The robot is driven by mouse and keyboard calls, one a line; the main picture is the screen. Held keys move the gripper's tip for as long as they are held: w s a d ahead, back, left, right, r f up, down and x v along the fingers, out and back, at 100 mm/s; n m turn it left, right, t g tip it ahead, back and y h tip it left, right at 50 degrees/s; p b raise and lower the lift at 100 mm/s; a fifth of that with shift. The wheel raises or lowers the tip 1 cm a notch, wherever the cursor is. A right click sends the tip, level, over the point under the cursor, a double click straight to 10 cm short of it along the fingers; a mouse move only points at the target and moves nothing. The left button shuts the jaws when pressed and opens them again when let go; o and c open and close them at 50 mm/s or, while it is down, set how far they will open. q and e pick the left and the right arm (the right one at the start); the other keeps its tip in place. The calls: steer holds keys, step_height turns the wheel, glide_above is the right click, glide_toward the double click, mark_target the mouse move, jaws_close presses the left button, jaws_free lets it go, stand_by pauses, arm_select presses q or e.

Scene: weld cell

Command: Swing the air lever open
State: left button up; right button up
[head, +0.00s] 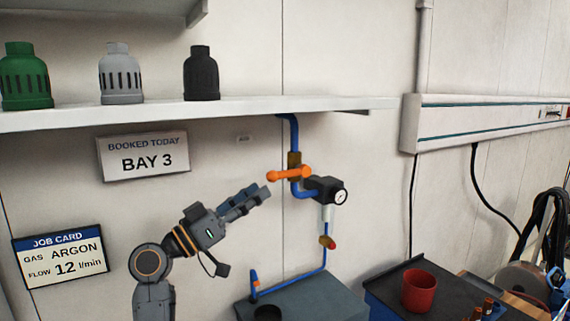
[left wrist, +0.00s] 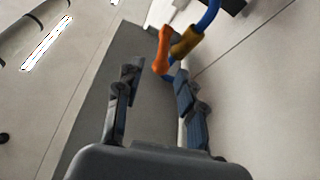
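The air lever (head: 289,173) is orange and sits on a brass valve (head: 294,160) in a blue pipe (head: 291,130) below the shelf. It lies roughly level, its free end pointing left across the pipe. In the left wrist view the lever (left wrist: 162,50) shows ahead of the fingers, beside the brass valve (left wrist: 187,41). My left gripper (head: 264,190) is just left of and below the lever's free end. In the left wrist view its fingers (left wrist: 157,80) are apart with nothing between them. It appears not to touch the lever. My right gripper is not in view.
A black regulator with a gauge (head: 340,196) sits right of the valve. A shelf (head: 200,113) with green, grey and black caps runs above. A grey bench unit (head: 300,300) and a red cup (head: 419,290) are below.

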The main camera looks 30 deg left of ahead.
mark_target(286, 174)
arm_select(q)
steer(key=p+x, duration=0.2)
steer(key=x, duration=0.2)
steer(key=shift+w+r, duration=0.15)
steer(key=shift+r, duration=0.1)
steer(key=p+x, duration=0.1)
steer(key=x, duration=0.2)
steer(key=shift+w+f+p, duration=0.15)
steer(key=shift+w+p, duration=0.2)
steer(key=shift+w, duration=0.1)
steer(key=shift+w+d, duration=0.35)
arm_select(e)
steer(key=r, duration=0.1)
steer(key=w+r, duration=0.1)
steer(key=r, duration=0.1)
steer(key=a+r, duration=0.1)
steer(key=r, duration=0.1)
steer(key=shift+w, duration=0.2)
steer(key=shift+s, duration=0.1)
arm_select(q)
steer(key=c, duration=0.6)
jaws_close()
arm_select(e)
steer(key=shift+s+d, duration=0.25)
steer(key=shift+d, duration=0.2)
